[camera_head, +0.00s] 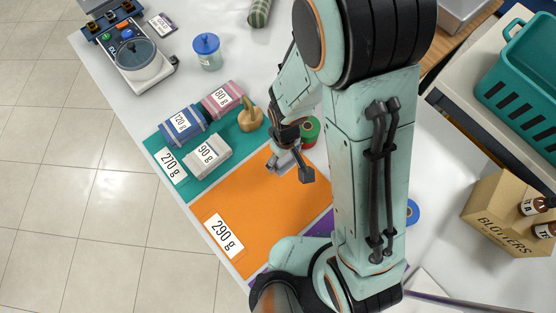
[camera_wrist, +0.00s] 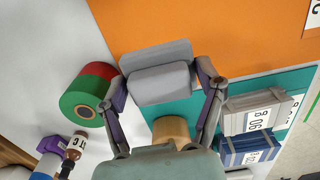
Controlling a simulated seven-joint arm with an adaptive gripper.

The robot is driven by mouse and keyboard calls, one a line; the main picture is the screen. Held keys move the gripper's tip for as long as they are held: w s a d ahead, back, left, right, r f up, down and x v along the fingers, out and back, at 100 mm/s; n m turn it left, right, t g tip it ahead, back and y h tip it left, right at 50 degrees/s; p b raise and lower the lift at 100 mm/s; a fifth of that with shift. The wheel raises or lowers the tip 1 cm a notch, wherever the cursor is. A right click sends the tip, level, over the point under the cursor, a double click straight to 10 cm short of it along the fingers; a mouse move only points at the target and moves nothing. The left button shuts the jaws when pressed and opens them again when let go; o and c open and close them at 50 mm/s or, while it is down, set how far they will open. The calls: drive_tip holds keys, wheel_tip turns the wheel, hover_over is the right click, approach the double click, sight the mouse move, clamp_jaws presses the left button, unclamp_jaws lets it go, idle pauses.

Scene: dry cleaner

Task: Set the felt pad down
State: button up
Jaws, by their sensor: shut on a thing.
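The grey felt pad (camera_wrist: 158,84) is between the fingers of my gripper (camera_wrist: 167,92) in the wrist view, and the gripper is shut on it. In the head view my gripper (camera_head: 290,168) is over the upper edge of the orange mat (camera_head: 262,205), near the teal mat (camera_head: 172,152). The pad (camera_head: 283,160) shows there only in part, behind the fingers. I cannot tell whether it touches the surface below. The orange mat has a 290 g label, the teal mat a 270 g label.
A wooden object (camera_head: 249,116) and weight-marked bundles, pink (camera_head: 222,99), blue (camera_head: 181,125) and white (camera_head: 208,155), stand on the teal mat. A green and red roll (camera_wrist: 85,92) is close beside my gripper. The orange mat's middle is clear.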

sight(284, 165)
drive_tip(key=shift+f, duration=2.65)
drive_tip(key=shift+f, duration=0.1)
drive_tip(key=o, duration=1.1)
drive_tip(key=shift+w, duration=0.1)
wheel_tip(284, 165, up, 12)
drive_tip(key=shift+r, duration=0.2)
drive_tip(key=s+d+r+m, duration=0.2)
drive_tip(key=d+r+m, duration=0.1)
drive_tip(key=d+r, duration=0.1)
drive_tip(key=shift+s+r, duration=0.2)
drive_tip(key=shift+r, duration=0.7)
drive_tip(key=s+d+r+m, duration=0.1)
drive_tip(key=s+r, duration=0.1)
drive_tip(key=s+d+r+m, duration=0.2)
drive_tip(key=s, duration=0.1)
drive_tip(key=s+d+r+m, duration=0.1)
drive_tip(key=s+r, duration=0.1)
drive_tip(key=shift+s+d+m+y, duration=0.3)
drive_tip(key=shift+d+y, duration=0.1)
drive_tip(key=shift+c, duration=1.2)
drive_tip(key=shift+s+d+r, duration=0.1)
drive_tip(key=shift+s, duration=0.3)
drive_tip(key=c, duration=0.4)
